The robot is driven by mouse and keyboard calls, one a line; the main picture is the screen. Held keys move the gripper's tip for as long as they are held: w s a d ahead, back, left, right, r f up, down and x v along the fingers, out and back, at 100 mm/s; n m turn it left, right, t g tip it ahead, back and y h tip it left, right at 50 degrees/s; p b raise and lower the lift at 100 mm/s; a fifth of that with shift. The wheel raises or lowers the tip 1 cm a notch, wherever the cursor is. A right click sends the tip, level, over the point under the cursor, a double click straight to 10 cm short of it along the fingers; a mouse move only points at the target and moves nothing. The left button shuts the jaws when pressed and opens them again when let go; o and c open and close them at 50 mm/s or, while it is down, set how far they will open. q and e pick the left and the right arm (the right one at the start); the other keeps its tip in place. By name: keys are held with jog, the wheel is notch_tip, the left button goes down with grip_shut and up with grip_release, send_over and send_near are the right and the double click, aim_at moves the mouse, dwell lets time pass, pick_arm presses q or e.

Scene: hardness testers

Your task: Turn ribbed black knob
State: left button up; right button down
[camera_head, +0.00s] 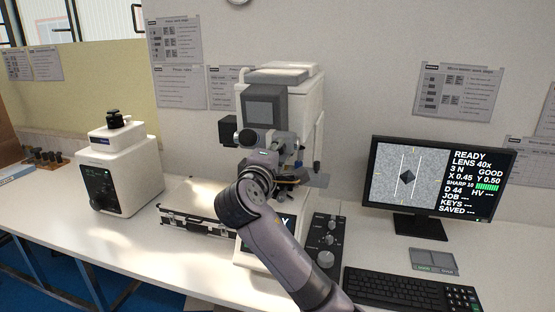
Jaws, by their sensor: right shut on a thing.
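My right arm reaches up from the bottom middle to the front of the white hardness tester (303,112). My right gripper (284,168) is at the tester's stage and is mostly hidden behind my wrist. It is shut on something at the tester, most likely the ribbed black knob. My wrist and hand cover that spot, so the knob itself and the finger contact cannot be made out. My left gripper is not in view.
A monitor (418,220) reading READY stands right, behind a keyboard (408,290). A black panel with knobs (325,242) lies right of my forearm. The bench's left front is clear.

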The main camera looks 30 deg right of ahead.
jog(key=shift+f+m+b, duration=0.25)
jog(key=shift+m+b, duration=0.45)
jog(key=shift+m, duration=0.8)
jog(key=c, duration=1.8)
grip_release()
jog(key=o, duration=0.4)
jog(key=shift+r, duration=0.2)
jog(key=shift+s+a, duration=0.1)
jog(key=v, duration=1.1)
jog(key=shift+s+a, duration=0.3)
